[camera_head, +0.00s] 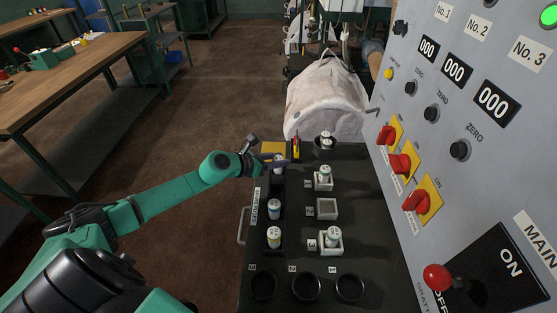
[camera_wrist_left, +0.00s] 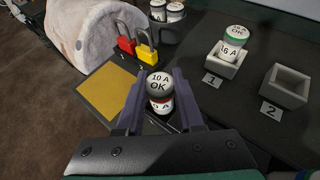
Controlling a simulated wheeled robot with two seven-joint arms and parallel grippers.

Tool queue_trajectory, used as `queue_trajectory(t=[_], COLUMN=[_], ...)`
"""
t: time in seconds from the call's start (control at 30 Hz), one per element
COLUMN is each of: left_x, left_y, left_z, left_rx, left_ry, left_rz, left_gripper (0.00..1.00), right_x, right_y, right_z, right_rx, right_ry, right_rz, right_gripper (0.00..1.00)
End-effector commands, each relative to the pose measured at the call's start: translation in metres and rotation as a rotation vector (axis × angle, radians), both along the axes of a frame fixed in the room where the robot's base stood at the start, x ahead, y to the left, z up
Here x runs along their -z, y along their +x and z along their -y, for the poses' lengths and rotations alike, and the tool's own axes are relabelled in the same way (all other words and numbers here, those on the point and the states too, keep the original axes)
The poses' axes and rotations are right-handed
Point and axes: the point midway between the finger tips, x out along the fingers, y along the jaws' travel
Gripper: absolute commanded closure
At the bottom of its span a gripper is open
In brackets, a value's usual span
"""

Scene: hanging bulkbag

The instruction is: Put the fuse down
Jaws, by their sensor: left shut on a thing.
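My left gripper (camera_head: 264,164) is at the far end of the row marked as spares on the dark bench. Two more fuses (camera_head: 274,208) (camera_head: 274,237) stand nearer in that row. Square holder 1 (camera_wrist_left: 216,72) and holder 3 (camera_head: 330,250) each hold a fuse; holder 2 (camera_head: 327,209) is empty. My right gripper is not in view.
A yellow plate (camera_wrist_left: 108,92) and red and yellow padlocks (camera_wrist_left: 136,48) lie just beyond the gripper. A dark cup (camera_head: 325,148) holds fuses. Three round black cups (camera_head: 306,286) line the near edge. A switch panel (camera_head: 460,130) rises at right; a white bag (camera_head: 326,98) hangs behind.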

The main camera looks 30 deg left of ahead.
Motion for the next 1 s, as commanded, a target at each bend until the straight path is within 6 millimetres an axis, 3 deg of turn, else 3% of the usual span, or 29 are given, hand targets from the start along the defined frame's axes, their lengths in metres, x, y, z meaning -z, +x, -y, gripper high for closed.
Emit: queue_trajectory(t=[0.1,0.13,0.2,0.6,1.0], left_x=[0.004,0.004,0.002,-0.002,-0.017], left_y=[0.000,0.000,0.000,-0.001,-0.040], left_z=[0.000,0.000,0.000,-0.001,-0.018], left_rx=[0.000,0.000,0.000,0.000,-0.003], left_ry=[0.001,0.001,0.001,0.000,-0.001], left_rz=[0.000,0.000,0.000,-0.001,-0.006], left_gripper=[1.00,0.60,0.34,0.34,0.34], right_x=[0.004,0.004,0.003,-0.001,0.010], right_y=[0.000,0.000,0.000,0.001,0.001], right_z=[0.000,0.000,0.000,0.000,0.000], right_rx=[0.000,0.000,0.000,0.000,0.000], right_ry=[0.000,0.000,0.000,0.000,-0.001], right_rz=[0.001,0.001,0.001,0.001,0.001], right_gripper=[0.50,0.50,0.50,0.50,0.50])
